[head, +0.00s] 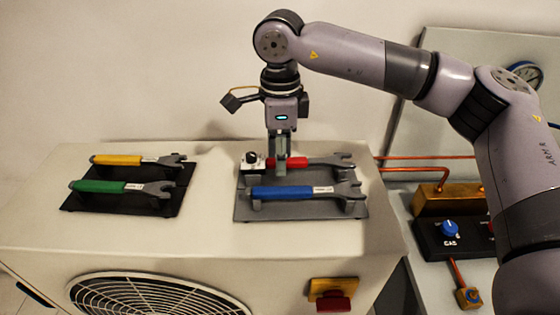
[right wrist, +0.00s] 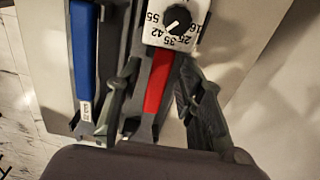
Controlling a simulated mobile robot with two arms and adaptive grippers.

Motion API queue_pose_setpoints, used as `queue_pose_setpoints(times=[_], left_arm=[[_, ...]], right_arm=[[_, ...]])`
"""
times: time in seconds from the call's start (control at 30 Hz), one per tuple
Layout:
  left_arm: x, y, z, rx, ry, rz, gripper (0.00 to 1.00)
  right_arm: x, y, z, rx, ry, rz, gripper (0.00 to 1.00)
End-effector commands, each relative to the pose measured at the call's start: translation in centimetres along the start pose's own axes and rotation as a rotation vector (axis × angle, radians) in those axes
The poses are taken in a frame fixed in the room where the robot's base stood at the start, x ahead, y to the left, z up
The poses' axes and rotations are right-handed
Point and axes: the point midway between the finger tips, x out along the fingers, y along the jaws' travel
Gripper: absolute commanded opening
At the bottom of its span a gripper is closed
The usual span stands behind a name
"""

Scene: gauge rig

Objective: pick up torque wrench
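A red-handled wrench (head: 300,162) lies on the right grey rack (head: 300,212), its grey jaw to the right. A white block with a black numbered dial (head: 251,160) is at its left end; the dial also shows in the right wrist view (right wrist: 176,20). My right gripper (head: 281,168) points down at the red handle. In the right wrist view, its fingers (right wrist: 160,80) are apart, one on each side of the red handle (right wrist: 158,82); contact is not clear. A blue-handled wrench (head: 292,192) lies in front on the same rack. My left gripper is not in view.
A black rack (head: 124,206) on the left holds a yellow-handled wrench (head: 118,160) and a green-handled wrench (head: 108,186). The white cabinet top (head: 208,215) is clear between the racks. Copper pipes (head: 415,170) and a gas control box (head: 450,240) stand to the right.

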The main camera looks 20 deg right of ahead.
Motion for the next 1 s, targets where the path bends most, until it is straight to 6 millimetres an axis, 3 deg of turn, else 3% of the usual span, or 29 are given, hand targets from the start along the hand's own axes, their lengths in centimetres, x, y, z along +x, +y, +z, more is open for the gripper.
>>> queue_pose_setpoints(times=[0.47,1.0], left_arm=[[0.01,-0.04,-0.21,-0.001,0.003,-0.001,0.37],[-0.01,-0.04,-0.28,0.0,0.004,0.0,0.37]], right_arm=[[-0.06,0.0,0.02,0.0,0.0,0.0,0.01],[-0.15,-0.02,0.04,-0.001,-0.001,-0.002,0.0]])
